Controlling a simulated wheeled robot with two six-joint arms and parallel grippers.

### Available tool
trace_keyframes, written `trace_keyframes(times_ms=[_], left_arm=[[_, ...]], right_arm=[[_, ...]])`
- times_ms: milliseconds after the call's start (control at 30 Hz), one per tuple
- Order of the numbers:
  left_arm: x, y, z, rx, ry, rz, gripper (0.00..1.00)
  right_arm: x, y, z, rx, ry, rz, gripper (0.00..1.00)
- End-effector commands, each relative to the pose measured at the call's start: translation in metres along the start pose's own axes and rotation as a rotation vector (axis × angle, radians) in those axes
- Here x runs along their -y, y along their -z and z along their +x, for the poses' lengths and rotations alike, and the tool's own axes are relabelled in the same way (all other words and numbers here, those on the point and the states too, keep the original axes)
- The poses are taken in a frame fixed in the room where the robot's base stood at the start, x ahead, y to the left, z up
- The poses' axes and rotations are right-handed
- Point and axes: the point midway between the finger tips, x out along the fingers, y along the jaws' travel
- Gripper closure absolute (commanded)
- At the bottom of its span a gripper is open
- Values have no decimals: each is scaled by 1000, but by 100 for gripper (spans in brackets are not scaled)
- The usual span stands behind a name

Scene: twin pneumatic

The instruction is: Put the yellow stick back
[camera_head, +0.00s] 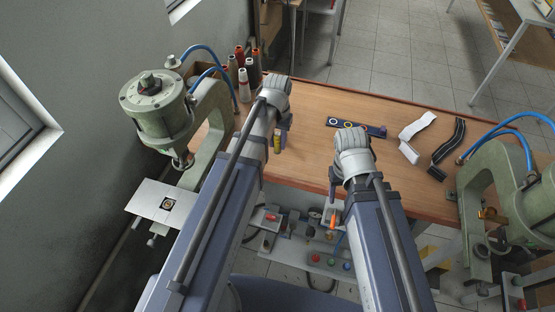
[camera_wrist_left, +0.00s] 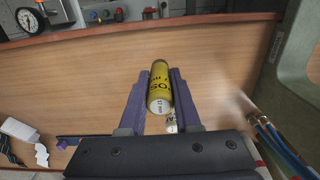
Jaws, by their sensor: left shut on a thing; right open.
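The yellow stick (camera_wrist_left: 160,82) is a short yellow cylinder with dark lettering and a pale end. In the left wrist view it sits between the two fingers of my left gripper (camera_wrist_left: 159,98), which is shut on it. In the head view the yellow stick (camera_head: 278,143) shows below my left wrist, over the left part of the wooden table; part of it is hidden by the gripper. My right gripper (camera_head: 333,202) is open near the table's front edge, partly hidden by its own arm. Whether the stick touches the table cannot be told.
A blue strip with coloured rings (camera_head: 356,127) lies mid-table. White (camera_head: 415,130) and black (camera_head: 447,148) strips lie to its right. Several thread cones (camera_head: 243,75) stand back left. Green presses stand at left (camera_head: 163,112) and right (camera_head: 510,185). A grey panel with buttons (camera_head: 310,255) is below.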

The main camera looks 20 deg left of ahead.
Motion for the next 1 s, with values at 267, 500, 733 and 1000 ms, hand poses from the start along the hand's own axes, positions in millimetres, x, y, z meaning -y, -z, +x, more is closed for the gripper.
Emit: trace_keyframes(times_ms=[267,500,733,1000], left_arm=[[0,0,36,0,0,0,100],[0,0,42,0,0,0,100],[0,0,70,0,0,0,100],[0,0,70,0,0,0,100]], right_arm=[[3,2,35,0,0,1,43],[4,2,42,0,0,2,43],[7,4,70,0,0,2,43],[7,4,70,0,0,3,43]])
